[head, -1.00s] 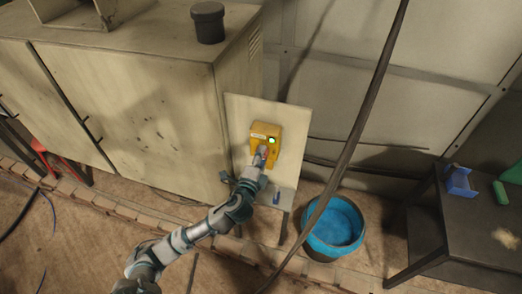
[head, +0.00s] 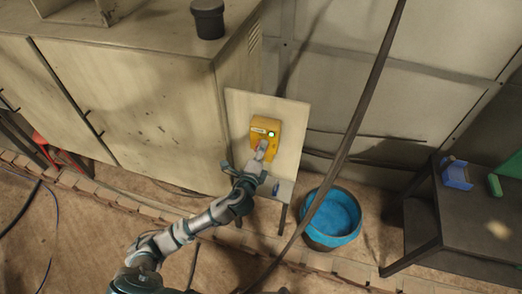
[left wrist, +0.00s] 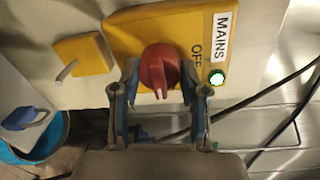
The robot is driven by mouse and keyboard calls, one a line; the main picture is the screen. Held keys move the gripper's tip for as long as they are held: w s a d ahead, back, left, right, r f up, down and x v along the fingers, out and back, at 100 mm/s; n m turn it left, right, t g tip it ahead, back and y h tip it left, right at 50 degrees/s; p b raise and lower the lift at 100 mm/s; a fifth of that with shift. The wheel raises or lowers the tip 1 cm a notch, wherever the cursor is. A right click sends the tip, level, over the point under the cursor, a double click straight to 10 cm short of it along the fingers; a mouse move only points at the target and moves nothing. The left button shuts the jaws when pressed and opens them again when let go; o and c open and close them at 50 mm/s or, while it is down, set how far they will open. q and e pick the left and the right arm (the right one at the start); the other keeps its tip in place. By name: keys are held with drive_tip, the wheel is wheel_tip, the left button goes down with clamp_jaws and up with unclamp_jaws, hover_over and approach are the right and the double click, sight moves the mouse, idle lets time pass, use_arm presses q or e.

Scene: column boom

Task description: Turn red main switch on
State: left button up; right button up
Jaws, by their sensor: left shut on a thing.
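The yellow switch box (head: 259,126) is mounted on a pale upright board, with a lit green lamp (head: 271,133). In the left wrist view the box (left wrist: 135,28) carries a MAINS label (left wrist: 221,36), an OFF mark and the lit green lamp (left wrist: 217,78). The red main switch (left wrist: 158,68) is a rotary knob with a pale pointer mark at its lower end in that view. My left gripper (head: 262,152) is at the box, its fingers (left wrist: 158,98) on either side of the knob and shut on it. In the head view the gripper hides the knob. My right gripper is not in view.
The board (head: 292,130) stands beside a pale cabinet (head: 150,100). A blue tub (head: 333,215) is on the floor to the right, and a dark table (head: 475,225) stands farther right. A thick dark cable (head: 365,85) crosses in front. A yellow plate (left wrist: 83,58) shows beside the box.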

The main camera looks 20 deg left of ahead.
use_arm(q)
drive_tip(key=o, duration=1)
drive_tip(key=shift+f, duration=0.25)
drive_tip(key=shift+c, duration=0.2)
drive_tip(key=shift+o, duration=0.9)
drive_tip(key=shift+w, duration=0.15)
drive_tip(key=shift+s+r, duration=0.1)
drive_tip(key=shift+s, duration=0.15)
drive_tip(key=s, duration=1.1)
drive_tip(key=shift+s+a+r, duration=0.2)
drive_tip(key=shift+a+r, duration=0.05)
drive_tip(key=shift+a, duration=0.05)
